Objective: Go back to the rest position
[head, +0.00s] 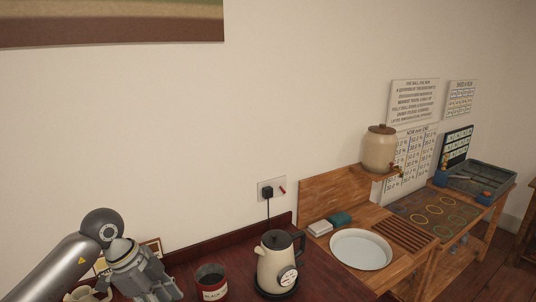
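My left arm comes in from the lower left, and my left gripper (152,288) hangs tilted downward over the dark red counter at the bottom edge. Its fingertips are too small and too close to the frame's edge to tell whether they are open or shut. My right gripper is not in view. A cream kettle (272,262) with a dark handle and a round dial stands right of my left gripper. A dark red tin (211,283) with a pale label stands between them, apart from the gripper.
Behind my gripper is a framed card (153,245); a cup (82,294) is partly cut off below my arm. A plug (267,192) sits in the wall. To the right are a white basin (361,250), a crock (380,148) on a shelf and a grey tray (484,178).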

